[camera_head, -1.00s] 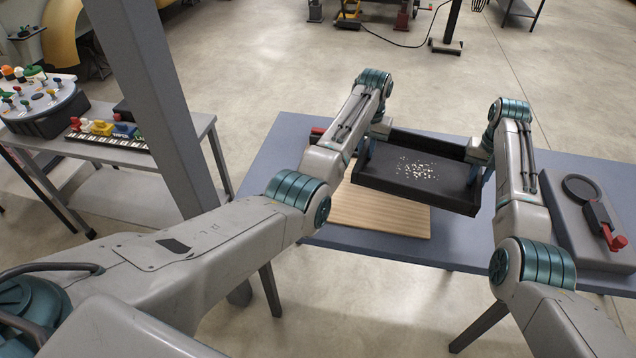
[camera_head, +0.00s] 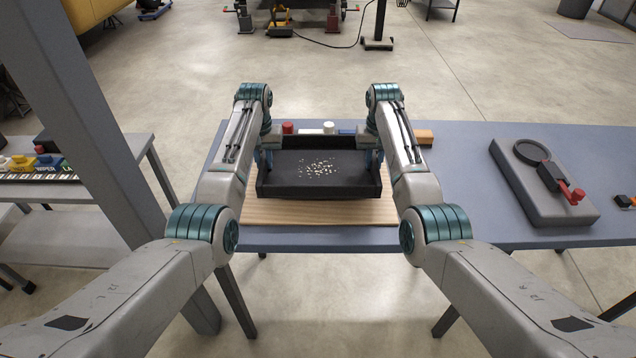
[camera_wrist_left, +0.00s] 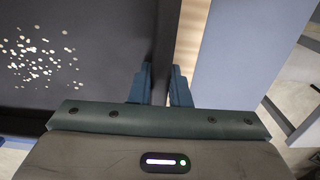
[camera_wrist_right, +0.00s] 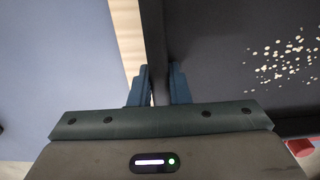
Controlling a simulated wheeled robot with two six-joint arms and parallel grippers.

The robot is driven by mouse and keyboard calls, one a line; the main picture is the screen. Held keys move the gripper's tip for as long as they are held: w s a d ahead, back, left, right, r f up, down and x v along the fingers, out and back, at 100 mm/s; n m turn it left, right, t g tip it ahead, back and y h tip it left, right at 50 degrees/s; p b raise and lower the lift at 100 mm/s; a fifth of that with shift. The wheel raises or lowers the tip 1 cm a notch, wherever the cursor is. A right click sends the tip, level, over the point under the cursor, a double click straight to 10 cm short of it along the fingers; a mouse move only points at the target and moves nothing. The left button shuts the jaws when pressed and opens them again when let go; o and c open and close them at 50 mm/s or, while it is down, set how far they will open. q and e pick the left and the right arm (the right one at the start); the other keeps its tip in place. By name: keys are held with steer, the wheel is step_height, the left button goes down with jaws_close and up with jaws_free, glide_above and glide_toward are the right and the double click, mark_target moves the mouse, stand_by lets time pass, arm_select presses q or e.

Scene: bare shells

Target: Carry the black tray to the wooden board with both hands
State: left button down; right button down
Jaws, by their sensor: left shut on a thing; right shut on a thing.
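The black tray (camera_head: 318,190) is level over the wooden board (camera_head: 320,213), with small pale bits (camera_head: 318,167) scattered on its floor. The board shows along the tray's front and at both sides. I cannot tell whether the tray's underside touches it. My left gripper (camera_head: 265,158) is shut on the tray's left wall, and my right gripper (camera_head: 375,158) is shut on its right wall. In the left wrist view the fingers (camera_wrist_left: 160,85) pinch the wall from both sides; in the right wrist view the fingers (camera_wrist_right: 159,85) do the same.
Behind the tray stand a red item (camera_head: 287,128), a white item (camera_head: 329,127) and an orange-brown block (camera_head: 424,137). A grey device with a red handle (camera_head: 545,185) sits to the right on the blue table (camera_head: 465,165). A grey post (camera_head: 105,120) rises at the left.

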arm_select(q)
steer(key=shift+r, duration=0.15)
arm_select(e)
steer(key=shift+r, duration=0.1)
arm_select(q)
steer(key=shift+f, duration=0.2)
